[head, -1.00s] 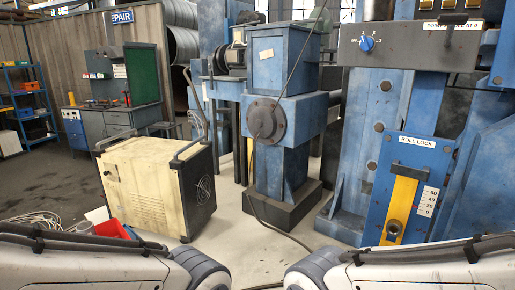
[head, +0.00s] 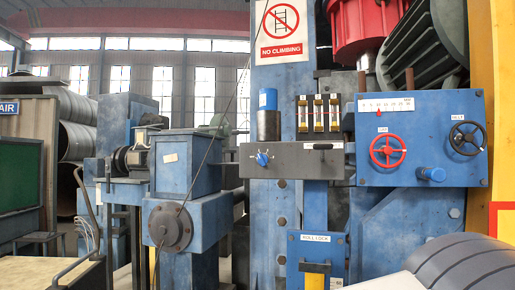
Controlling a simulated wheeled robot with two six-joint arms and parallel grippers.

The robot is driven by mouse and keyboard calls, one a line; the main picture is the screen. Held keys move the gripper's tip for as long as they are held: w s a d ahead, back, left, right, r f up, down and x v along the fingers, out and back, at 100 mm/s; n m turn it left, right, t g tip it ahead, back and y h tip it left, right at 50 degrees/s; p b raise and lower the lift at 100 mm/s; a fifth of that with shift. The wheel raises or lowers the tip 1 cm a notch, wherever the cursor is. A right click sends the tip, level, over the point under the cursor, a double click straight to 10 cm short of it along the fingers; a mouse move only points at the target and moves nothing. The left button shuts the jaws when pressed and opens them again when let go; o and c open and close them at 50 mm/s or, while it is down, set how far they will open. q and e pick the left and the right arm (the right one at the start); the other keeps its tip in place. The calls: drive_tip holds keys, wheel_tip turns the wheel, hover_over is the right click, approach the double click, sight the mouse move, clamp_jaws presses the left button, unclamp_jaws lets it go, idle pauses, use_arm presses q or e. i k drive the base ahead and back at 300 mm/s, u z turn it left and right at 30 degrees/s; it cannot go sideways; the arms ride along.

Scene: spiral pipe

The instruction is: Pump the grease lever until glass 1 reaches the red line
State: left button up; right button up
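Three small upright sight glasses, left (head: 302,114), middle (head: 318,113) and right (head: 333,113), stand in a row on a dark grey block (head: 300,160). They look yellowish inside; their numbers, levels and any red line are too small to read. A blue knob (head: 262,158) is on the block's front left. A blue-topped dark cylinder (head: 267,124) stands on the block, left of the glasses. I cannot clearly make out the grease lever. Neither gripper is in view; only a pale link of my arm shows at the lower right.
Right of the glasses is a blue panel (head: 420,175) with a scale, a red handwheel (head: 388,151), a black handwheel (head: 467,138) and a blue knob (head: 431,174). The ROLL LOCK plate (head: 318,262) is below. A blue machine (head: 184,220) stands left.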

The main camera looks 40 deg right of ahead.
sight(323, 146)
drive_tip(key=u, duration=1.5)
drive_tip(key=k, duration=1.1)
drive_tip(key=z, duration=2.05)
drive_tip(key=k, duration=0.4)
drive_tip(key=z, duration=0.1)
drive_tip(key=i, duration=0.4)
drive_tip(key=u, duration=0.05)
